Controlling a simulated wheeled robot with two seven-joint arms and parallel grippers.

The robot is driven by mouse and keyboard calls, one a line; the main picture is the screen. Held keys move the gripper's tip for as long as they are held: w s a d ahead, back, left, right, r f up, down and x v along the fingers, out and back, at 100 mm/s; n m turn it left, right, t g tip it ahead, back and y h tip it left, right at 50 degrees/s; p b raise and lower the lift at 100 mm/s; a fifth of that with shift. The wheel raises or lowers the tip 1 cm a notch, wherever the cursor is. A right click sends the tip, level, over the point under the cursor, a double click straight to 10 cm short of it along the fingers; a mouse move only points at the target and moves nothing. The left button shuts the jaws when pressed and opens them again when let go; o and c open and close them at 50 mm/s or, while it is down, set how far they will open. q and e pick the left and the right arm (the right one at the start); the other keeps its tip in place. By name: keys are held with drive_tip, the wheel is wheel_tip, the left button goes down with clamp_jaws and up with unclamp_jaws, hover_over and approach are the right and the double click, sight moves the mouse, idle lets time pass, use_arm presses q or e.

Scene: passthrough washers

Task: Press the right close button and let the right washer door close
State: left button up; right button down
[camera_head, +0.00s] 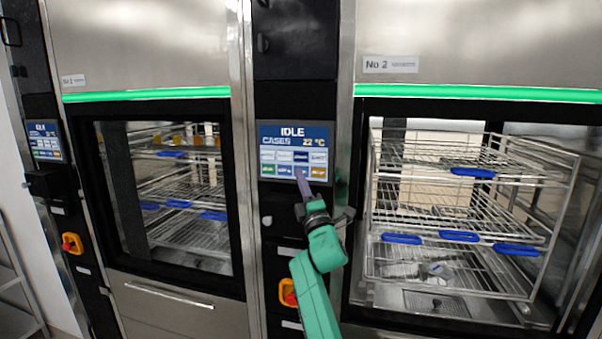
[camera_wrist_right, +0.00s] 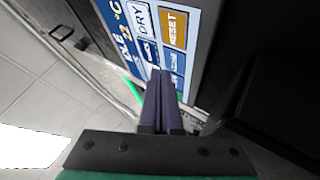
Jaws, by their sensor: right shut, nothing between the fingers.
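The control panel (camera_head: 295,153) between the two washers reads IDLE and 22 °C, with two rows of white, blue, green and orange buttons. It also shows close up in the right wrist view (camera_wrist_right: 150,52), turned on its side, with DRY and RESET legible. My right gripper (camera_head: 301,172) is shut and empty, its purple fingertips in front of the lower button row. In the wrist view the tips (camera_wrist_right: 160,74) overlap the blue buttons; I cannot tell whether they touch. The right washer (camera_head: 460,215) shows its chamber and wire rack; its door seems raised. My left gripper is out of view.
The left washer (camera_head: 170,195) has racks with blue clips inside. A smaller panel (camera_head: 44,141) sits at the far left. A red-yellow knob (camera_head: 287,292) is beside my right arm, below the control panel. Green light strips run above both chambers.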

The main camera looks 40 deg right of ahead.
drive_tip(key=shift+d, duration=0.1)
idle(0.5)
drive_tip(key=shift+w+d+b, duration=0.2)
drive_tip(key=shift+d+b, duration=0.05)
drive_tip(key=shift+b, duration=0.1)
drive_tip(key=shift+r, duration=0.1)
drive_tip(key=shift+s+d+r+b, duration=0.15)
drive_tip(key=shift+r+b, duration=0.15)
drive_tip(key=shift+r, duration=0.15)
idle(0.9)
drive_tip(key=shift+f, duration=0.1)
drive_tip(key=shift+f+b, duration=0.55)
drive_tip(key=shift+f, duration=0.1)
drive_tip(key=shift+a, duration=0.2)
